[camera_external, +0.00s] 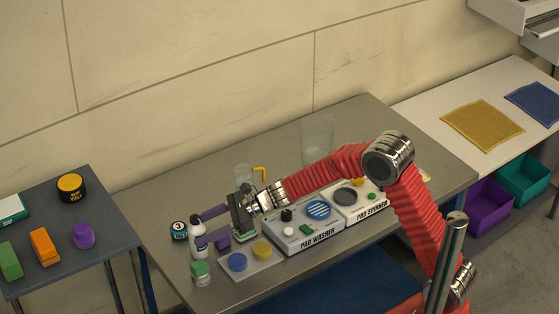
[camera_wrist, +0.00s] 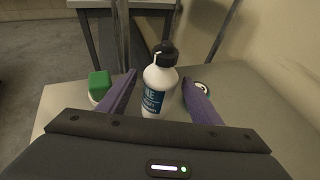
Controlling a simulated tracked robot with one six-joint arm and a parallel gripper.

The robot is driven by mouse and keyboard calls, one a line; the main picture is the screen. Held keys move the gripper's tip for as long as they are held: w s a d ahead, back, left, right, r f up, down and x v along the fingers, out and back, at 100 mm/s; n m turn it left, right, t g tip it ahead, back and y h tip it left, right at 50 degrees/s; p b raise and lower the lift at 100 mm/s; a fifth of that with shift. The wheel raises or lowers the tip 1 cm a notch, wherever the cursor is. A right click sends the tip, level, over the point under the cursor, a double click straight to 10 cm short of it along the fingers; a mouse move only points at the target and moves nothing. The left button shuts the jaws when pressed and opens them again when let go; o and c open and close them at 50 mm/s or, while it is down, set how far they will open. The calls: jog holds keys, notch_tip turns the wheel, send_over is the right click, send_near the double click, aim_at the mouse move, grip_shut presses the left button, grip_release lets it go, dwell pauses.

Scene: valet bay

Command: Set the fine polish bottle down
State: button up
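The fine polish bottle (camera_external: 197,242) is white with a black cap and a blue label. It appears upright on the grey bench (camera_external: 163,215), near its left end. In the wrist view the bottle (camera_wrist: 158,88) is between the two purple fingers of my gripper (camera_wrist: 161,80), with a gap visible on each side. My gripper (camera_external: 207,228) is open, with its fingers around the bottle in the external view.
A green-lidded jar (camera_external: 200,273) stands just in front of the bottle, and a dark round tin (camera_external: 179,231) lies behind it. A tray with blue and yellow pads (camera_external: 265,268), the pad washer (camera_external: 303,235) and the pad spinner (camera_external: 352,207) are to the right.

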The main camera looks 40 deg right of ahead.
jog(key=shift+r, duration=0.15)
jog(key=v, duration=1.2)
dwell(0.7)
jog(key=s+d+r+n+g+h, duration=0.1)
jog(key=s+d+r+n+h, duration=0.1)
jog(key=s+d+n, duration=0.4)
jog(key=s+d+r+n+g+h, duration=0.1)
jog(key=s+d+r+n+h, duration=0.2)
jog(key=s+n, duration=0.45)
jog(key=s+d+n+t+h, duration=0.1)
jog(key=s+d+n+h, duration=0.2)
jog(key=s+d, duration=0.4)
jog(key=s+d+n+t+h, duration=0.1)
jog(key=s+d+n+h, duration=0.3)
jog(key=d, duration=1)
jog(key=s+n, duration=0.2)
jog(key=s, duration=0.1)
jog(key=shift+s, duration=0.25)
